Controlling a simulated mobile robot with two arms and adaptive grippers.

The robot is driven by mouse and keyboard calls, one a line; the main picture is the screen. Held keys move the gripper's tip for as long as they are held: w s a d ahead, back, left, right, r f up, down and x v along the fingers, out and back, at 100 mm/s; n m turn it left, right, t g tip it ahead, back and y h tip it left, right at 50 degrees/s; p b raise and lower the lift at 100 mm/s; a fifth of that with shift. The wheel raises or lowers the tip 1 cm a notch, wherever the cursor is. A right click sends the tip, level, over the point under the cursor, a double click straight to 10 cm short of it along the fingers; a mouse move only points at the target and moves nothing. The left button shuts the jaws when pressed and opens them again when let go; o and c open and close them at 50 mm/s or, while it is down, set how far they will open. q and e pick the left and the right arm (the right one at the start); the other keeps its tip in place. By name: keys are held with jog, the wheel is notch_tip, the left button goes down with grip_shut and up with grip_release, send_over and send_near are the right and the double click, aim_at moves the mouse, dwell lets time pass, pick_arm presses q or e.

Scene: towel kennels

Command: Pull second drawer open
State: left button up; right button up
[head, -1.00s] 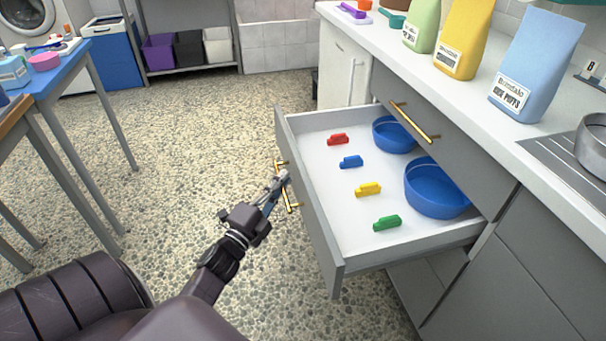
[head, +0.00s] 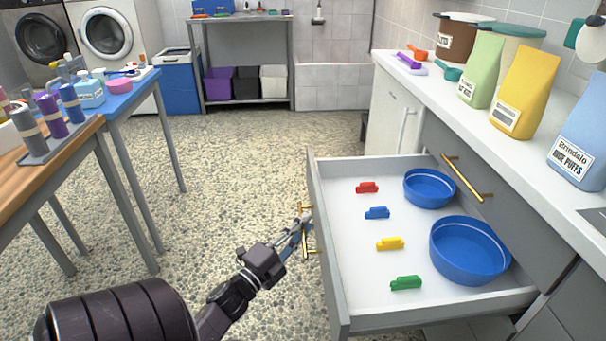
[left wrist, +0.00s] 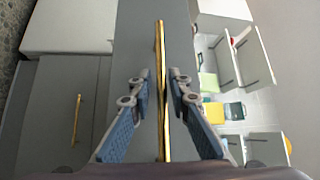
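The second drawer (head: 340,215) is pulled far out below a closed top drawer. Its gold bar handle (head: 305,238) is on the outer front, facing left. My left gripper (head: 304,226) is at this handle. In the left wrist view, the two blue-padded fingers (left wrist: 161,85) stand on either side of the gold handle (left wrist: 162,60), with narrow gaps showing beside the bar, so the gripper looks open around it. My right gripper is out of view.
In the drawer are a large blue bowl (head: 468,250), a small blue bowl (head: 430,188) and several small coloured pieces. The closed top drawer has a gold handle (head: 467,178). Bags stand on the white counter (head: 425,85). Tables stand left; the floor between is clear.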

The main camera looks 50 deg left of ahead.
pick_arm(q)
jog(key=shift+o, duration=0.6)
jog(key=s+d+f, duration=0.1)
jog(key=s, duration=1)
jog(key=shift+s+d+f, duration=0.25)
jog(key=shift+s+f, duration=0.05)
jog(key=shift+s, duration=0.1)
jog(key=shift+w, duration=0.15)
